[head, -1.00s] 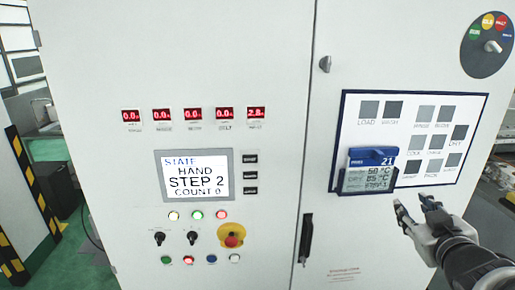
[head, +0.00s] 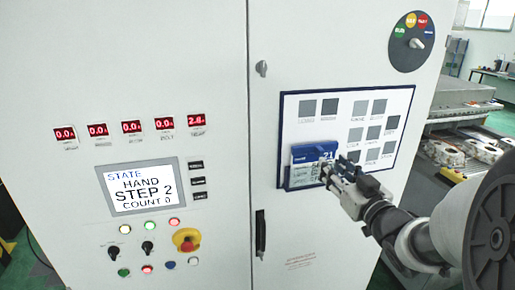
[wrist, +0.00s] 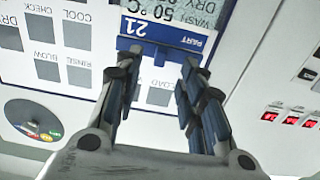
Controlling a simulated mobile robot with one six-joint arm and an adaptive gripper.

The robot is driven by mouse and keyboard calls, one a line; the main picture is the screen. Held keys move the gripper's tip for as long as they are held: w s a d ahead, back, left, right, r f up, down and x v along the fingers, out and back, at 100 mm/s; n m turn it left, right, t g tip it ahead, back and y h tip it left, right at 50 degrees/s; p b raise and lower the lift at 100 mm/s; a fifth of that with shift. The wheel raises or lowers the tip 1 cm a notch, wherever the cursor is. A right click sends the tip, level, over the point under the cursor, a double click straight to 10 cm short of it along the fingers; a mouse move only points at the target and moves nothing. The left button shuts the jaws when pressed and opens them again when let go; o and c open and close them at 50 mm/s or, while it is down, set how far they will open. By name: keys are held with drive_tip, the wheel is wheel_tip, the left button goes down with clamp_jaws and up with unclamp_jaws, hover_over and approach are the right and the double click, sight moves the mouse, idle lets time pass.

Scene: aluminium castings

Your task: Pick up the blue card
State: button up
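The blue card (head: 300,158) has a blue top band reading "21" and pale text lines below. It stands in a dark blue holder (head: 287,187) at the lower left of the white board on the cabinet. In the wrist view the card (wrist: 180,38) appears upside down at the top, its blue band marked "PART 21". My gripper (head: 329,170) is at the card's right side in the head view and hides part of it. In the wrist view my gripper (wrist: 159,57) is open, with the band's edge at the gap between the fingertips. I cannot tell whether they touch it.
The white board (head: 340,104) has several grey squares. A door handle (head: 260,233) is below left of the card. A screen (head: 143,187), buttons and a red-and-yellow emergency stop (head: 187,240) are further left. Castings (head: 443,153) lie on a rack at the right.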

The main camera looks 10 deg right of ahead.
sight(321, 155)
drive_tip(key=w+p, duration=0.1)
drive_tip(key=w, duration=0.6)
drive_tip(key=shift+w+a, duration=0.1)
drive_tip(key=shift+a, duration=0.1)
drive_tip(key=shift+c, duration=0.3)
clamp_jaws()
